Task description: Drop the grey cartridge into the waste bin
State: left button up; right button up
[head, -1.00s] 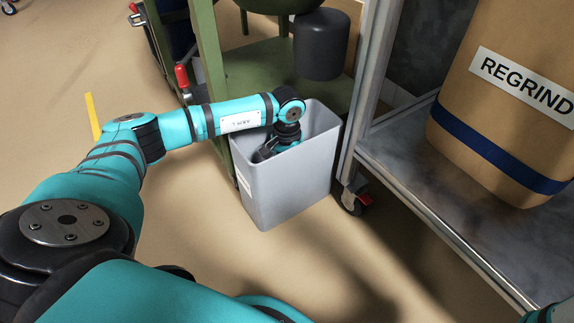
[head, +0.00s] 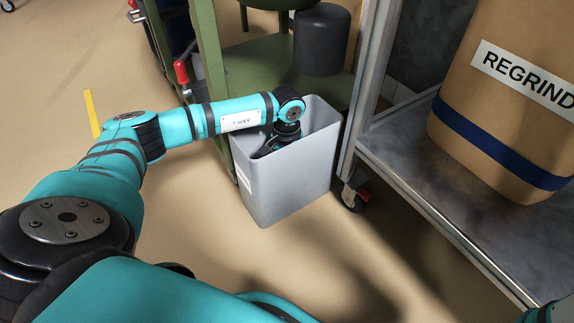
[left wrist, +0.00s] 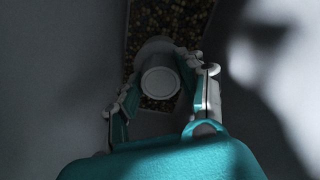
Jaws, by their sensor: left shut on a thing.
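The waste bin (head: 290,190) is a grey open-topped box standing on the floor in the middle of the head view. My left arm reaches over its rim from the left. My left gripper (head: 273,145) points down inside the bin, and its fingertips are hidden by the bin's front wall. In the left wrist view my left gripper (left wrist: 160,72) is shut on the grey cartridge (left wrist: 160,83), whose round pale end shows between the fingers. Below it is the bin's bottom, covered with dark and yellowish granules (left wrist: 150,15). The cartridge is hidden in the head view. My right gripper is out of view.
A green cart (head: 255,68) with a dark grey cylinder (head: 321,42) stands right behind the bin. A metal-framed shelf (head: 440,215) on castors, bearing a brown REGRIND drum (head: 500,120), is close on the right. The floor in front of the bin is clear.

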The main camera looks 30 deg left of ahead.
pick_arm(q)
jog(key=shift+f, duration=0.15)
jog(key=o, duration=1.3)
notch_tip(320, 180, up, 12)
jog(key=shift+r, duration=0.1)
